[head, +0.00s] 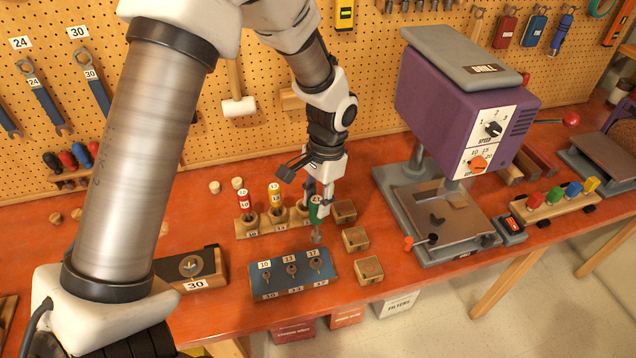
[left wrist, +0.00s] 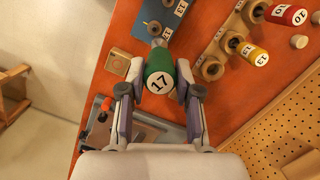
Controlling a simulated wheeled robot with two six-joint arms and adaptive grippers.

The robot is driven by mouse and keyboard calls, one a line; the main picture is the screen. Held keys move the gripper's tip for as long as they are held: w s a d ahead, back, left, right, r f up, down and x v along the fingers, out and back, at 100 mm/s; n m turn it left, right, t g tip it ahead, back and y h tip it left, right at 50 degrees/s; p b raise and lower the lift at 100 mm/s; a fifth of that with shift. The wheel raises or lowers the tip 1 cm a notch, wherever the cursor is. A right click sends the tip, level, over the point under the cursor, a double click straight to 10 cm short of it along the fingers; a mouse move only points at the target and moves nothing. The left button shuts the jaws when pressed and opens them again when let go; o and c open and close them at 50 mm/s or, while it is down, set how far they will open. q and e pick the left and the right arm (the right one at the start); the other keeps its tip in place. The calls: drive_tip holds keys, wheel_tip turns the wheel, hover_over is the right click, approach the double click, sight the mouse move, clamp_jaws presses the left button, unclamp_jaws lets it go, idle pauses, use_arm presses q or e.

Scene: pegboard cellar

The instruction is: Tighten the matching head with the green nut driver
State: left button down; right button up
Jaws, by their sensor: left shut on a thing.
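My left gripper (head: 318,190) is shut on the green nut driver (head: 315,209), whose handle end reads 17 in the left wrist view (left wrist: 160,78). The driver hangs roughly upright, its metal shaft pointing down. Its lower end appears just behind the 17 head (head: 316,265) in the head view; I cannot tell whether they touch. The blue block (head: 275,291) carries three heads labelled 10, 13 and 17, with 17 at the right. The red driver (head: 243,199) and yellow driver (head: 275,196) stand in the wooden rack (head: 262,231). My right gripper is out of view.
Small wooden blocks (head: 355,238) stand close to the right of the driver. The purple drill press (head: 455,105) stands farther right. A dark holder labelled 30 (head: 212,279) lies left of the blue block. The pegboard (head: 380,60) rises behind the bench.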

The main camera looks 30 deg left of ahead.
sight(317, 222)
use_arm(q)
drive_tip(key=f, duration=0.4)
drive_tip(key=s+f+b, duration=0.1)
drive_tip(key=f, duration=0.1)
drive_tip(key=shift+d, duration=0.2)
drive_tip(key=shift+s+d+r, duration=0.2)
drive_tip(key=shift+r, duration=0.1)
drive_tip(key=shift+s+d, duration=0.15)
drive_tip(key=shift+s, duration=0.05)
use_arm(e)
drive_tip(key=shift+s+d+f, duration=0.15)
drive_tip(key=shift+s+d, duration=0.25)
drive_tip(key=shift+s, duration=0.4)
use_arm(q)
drive_tip(key=shift+w, duration=0.1)
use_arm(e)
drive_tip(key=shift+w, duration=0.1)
use_arm(q)
drive_tip(key=shift+p, duration=0.5)
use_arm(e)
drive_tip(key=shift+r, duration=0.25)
